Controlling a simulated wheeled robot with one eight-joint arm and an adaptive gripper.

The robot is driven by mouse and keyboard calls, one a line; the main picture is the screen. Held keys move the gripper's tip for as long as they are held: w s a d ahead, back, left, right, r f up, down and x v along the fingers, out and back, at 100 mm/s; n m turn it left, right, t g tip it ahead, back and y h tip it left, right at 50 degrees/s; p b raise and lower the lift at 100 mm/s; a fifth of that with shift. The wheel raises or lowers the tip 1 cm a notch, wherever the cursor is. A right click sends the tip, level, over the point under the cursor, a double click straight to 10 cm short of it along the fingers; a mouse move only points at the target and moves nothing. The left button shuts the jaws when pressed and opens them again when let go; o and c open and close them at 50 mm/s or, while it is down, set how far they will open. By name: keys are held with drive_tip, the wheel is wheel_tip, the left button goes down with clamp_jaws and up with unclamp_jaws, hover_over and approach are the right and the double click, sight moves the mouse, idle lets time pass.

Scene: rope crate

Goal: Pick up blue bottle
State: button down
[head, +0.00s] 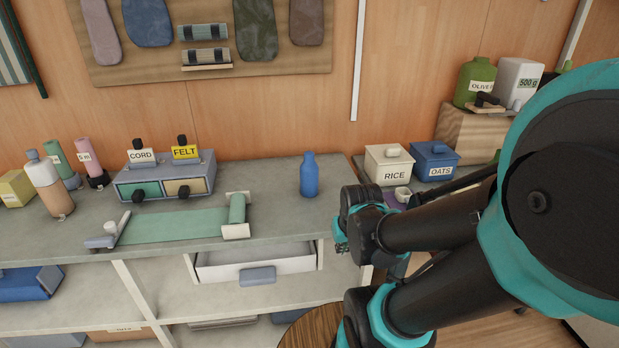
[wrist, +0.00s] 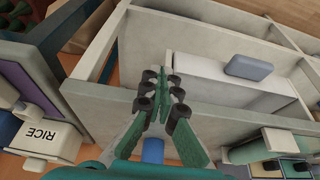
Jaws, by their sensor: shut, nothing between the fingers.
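The blue bottle (head: 309,176) stands upright on the grey counter near its right end in the head view. In the wrist view a small part of the bottle (wrist: 153,150) shows between the bases of the fingers, with the rest hidden by my gripper. My gripper (wrist: 162,85) has its green and dark fingers together with nothing between them. It is apart from the bottle. In the head view my arm comes in from the right and ends right of and below the bottle; the fingers are not clear there.
A white drawer (head: 255,262) with a blue handle stands open under the counter. A rice box (head: 389,166) and a blue oats box (head: 435,161) stand right of the bottle. A two-drawer organizer (head: 166,177) and a green mat (head: 175,226) lie left.

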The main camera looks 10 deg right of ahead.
sight(309, 173)
idle(0.3)
drive_tip(key=c, duration=2.2)
unclamp_jaws()
drive_tip(key=o, duration=1)
drive_tip(key=shift+m+h, duration=0.3)
drive_tip(key=shift+m, duration=0.4)
drive_tip(key=w+r, duration=0.3)
drive_tip(key=w, duration=0.1)
drive_tip(key=w+a+r, duration=0.1)
drive_tip(key=w+r, duration=0.2)
drive_tip(key=w, duration=0.1)
drive_tip(key=w+a+r, duration=0.1)
drive_tip(key=w+r, duration=0.3)
drive_tip(key=w, duration=0.1)
drive_tip(key=shift+w+r, duration=0.1)
drive_tip(key=o, duration=0.7)
drive_tip(key=shift+m+h, duration=0.3)
drive_tip(key=shift+m, duration=0.5)
drive_tip(key=w+a+r, duration=0.1)
drive_tip(key=w+r, duration=0.2)
drive_tip(key=w+a+r, duration=0.1)
drive_tip(key=w+r, duration=0.3)
drive_tip(key=w+a+r, duration=0.1)
drive_tip(key=w+r, duration=0.3)
drive_tip(key=shift+w+a, duration=0.2)
drive_tip(key=shift+a, duration=0.2)
drive_tip(key=x, duration=1.7)
drive_tip(key=shift+w, duration=0.25)
